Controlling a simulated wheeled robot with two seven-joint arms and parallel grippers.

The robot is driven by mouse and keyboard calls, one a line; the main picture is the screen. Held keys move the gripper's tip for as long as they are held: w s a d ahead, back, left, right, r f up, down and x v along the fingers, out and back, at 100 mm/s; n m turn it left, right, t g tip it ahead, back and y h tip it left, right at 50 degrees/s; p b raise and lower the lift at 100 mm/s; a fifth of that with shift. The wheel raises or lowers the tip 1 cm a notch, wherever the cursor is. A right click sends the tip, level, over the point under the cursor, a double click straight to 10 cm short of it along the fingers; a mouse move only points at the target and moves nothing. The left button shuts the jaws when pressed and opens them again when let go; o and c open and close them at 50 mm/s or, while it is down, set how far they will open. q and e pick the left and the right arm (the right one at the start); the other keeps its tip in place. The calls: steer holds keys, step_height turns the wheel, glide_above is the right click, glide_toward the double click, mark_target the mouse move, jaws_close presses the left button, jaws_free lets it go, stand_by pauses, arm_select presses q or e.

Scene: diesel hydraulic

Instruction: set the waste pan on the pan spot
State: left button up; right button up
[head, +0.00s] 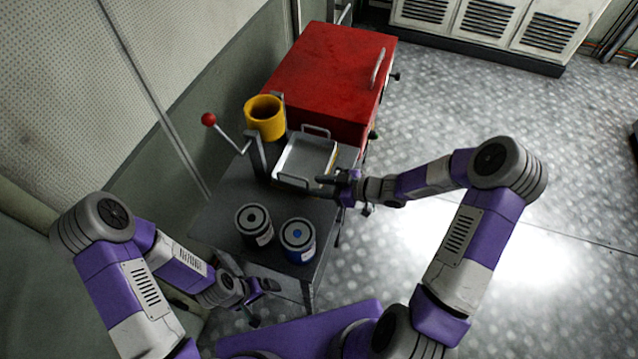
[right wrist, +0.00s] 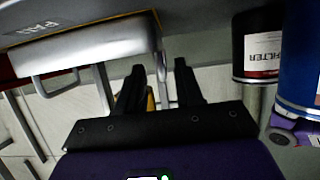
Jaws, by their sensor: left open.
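The waste pan (head: 305,158) is a shallow silver tray with a loop handle at each end. It appears level at the back of the grey bench, beside the red cabinet. It also shows at upper left in the right wrist view (right wrist: 85,45), near letters reading PAN. My right gripper (head: 322,181) is at the pan's near right corner, close to its near handle. Its two dark fingers stand apart in the right wrist view (right wrist: 158,85), with a thin metal bar seen between them. My left gripper (head: 268,286) is open and empty, low by the bench's front edge.
Two filter cans, one black (head: 253,226) and one blue (head: 298,241), stand on the near part of the bench (head: 215,213). A yellow cup (head: 265,118) and a red-knobbed lever (head: 209,119) stand left of the pan. The red cabinet (head: 330,75) is behind.

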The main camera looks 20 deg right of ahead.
steer(key=o, duration=0.6)
steer(key=shift+c, duration=0.2)
steer(key=shift+d, duration=0.1)
